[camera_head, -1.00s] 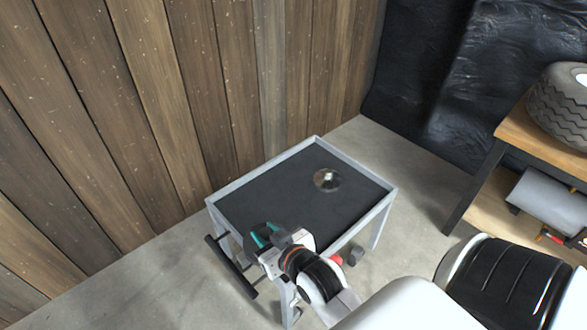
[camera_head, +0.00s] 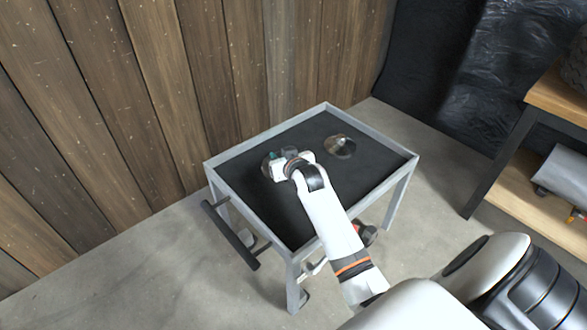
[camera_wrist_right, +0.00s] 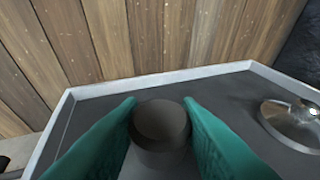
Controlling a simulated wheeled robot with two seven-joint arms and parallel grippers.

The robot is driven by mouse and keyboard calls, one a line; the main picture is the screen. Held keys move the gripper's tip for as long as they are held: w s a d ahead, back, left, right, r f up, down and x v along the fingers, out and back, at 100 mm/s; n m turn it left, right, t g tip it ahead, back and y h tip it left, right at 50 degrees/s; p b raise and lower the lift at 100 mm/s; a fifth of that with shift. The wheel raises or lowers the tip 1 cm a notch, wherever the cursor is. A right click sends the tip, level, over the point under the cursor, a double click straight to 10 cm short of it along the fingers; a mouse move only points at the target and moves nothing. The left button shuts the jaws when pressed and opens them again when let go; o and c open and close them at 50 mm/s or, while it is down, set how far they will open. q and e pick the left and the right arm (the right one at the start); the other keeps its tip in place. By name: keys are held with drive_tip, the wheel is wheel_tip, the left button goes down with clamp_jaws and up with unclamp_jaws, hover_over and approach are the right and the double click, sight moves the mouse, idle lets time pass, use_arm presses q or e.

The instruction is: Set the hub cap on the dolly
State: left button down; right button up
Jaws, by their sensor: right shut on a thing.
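The dolly is a grey-framed cart (camera_head: 228,194) with a dark flat top and a raised rim. My right gripper (camera_head: 275,163) is over the left part of its top. In the wrist view its teal fingers (camera_wrist_right: 160,122) are shut on a dark round knob-like piece (camera_wrist_right: 160,128), which I take to be part of the held hub cap. A curved edge shows beside the gripper in the head view; the rest is hidden. I cannot tell whether it touches the top. A shiny round hub cap (camera_head: 341,147) lies on the far right part of the dolly. My left gripper is out of view.
A plank wall (camera_head: 180,90) stands behind the dolly. A dark handle bar (camera_head: 231,236) sticks out at its left side. A wooden-topped workbench (camera_head: 556,106) with a lower shelf is at the right. The dolly's near right top is clear.

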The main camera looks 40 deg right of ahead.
wheel_tip(320, 180, down, 2)
drive_tip(key=shift+f, duration=0.1)
wheel_tip(320, 180, down, 2)
drive_tip(key=shift+f+b, duration=0.1)
drive_tip(key=shift+b, duration=0.4)
wheel_tip(320, 180, down, 3)
drive_tip(key=shift+r+b, duration=0.15)
drive_tip(key=shift+b, duration=0.4)
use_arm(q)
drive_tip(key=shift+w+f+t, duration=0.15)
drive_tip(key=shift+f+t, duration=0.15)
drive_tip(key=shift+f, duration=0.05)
use_arm(e)
drive_tip(key=o, duration=1)
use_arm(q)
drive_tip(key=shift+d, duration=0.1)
